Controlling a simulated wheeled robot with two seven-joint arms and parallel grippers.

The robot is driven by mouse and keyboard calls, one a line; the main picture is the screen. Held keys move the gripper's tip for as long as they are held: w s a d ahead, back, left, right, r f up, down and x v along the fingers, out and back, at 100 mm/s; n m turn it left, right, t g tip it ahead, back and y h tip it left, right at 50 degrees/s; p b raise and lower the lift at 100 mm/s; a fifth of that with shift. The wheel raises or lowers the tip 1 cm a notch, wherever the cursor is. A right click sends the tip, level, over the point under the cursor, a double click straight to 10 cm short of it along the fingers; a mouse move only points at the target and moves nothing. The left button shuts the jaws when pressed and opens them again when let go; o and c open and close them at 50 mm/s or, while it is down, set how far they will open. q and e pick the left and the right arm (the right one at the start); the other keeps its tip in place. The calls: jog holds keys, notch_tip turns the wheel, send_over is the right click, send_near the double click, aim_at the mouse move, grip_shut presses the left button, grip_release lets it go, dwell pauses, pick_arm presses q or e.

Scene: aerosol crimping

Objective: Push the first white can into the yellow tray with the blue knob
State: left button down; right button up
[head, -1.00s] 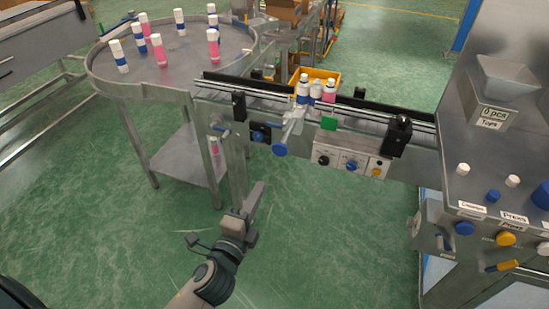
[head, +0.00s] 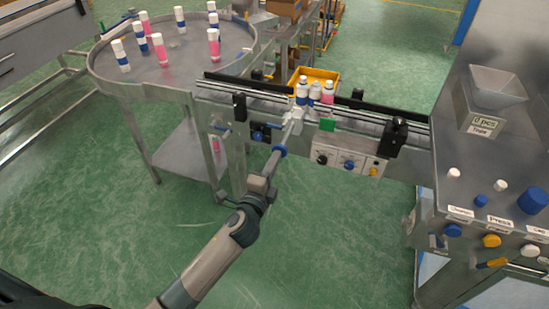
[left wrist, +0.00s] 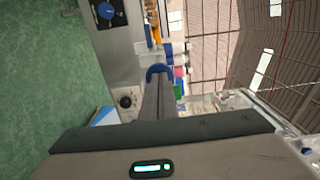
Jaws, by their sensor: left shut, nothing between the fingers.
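The blue knob (head: 280,150) is on the near end of a pale pusher rod (head: 292,130) at the conveyor's front side. My left gripper (head: 273,164) is shut and empty, its tip right at the knob. In the left wrist view the shut fingers (left wrist: 158,100) point at the knob (left wrist: 158,72); whether they touch cannot be told. The first white can (head: 302,92), with a blue band, stands upright on the conveyor at the pusher's far end. The yellow tray (head: 326,74) is behind the conveyor, partly hidden by the cans. My right gripper is not in view.
A white-blue can (head: 315,93) and a pink can (head: 328,95) stand right of the first. A round table (head: 185,62) with several cans is at the left. A control panel (head: 347,158) sits on the conveyor front, and a machine with buttons (head: 490,215) is at the right.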

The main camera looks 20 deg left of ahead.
aim_at(287, 131)
pick_arm(q)
jog(key=shift+w, duration=0.15)
jog(key=w+b, duration=0.2)
jog(key=w, duration=0.9)
jog(key=shift+w+d, duration=0.1)
jog(key=shift+d, duration=0.1)
jog(key=shift+w+b, duration=0.3)
jog(key=shift+w, duration=0.05)
jog(key=shift+r, duration=0.2)
jog(key=shift+w+r, duration=0.1)
jog(key=shift+r, duration=0.05)
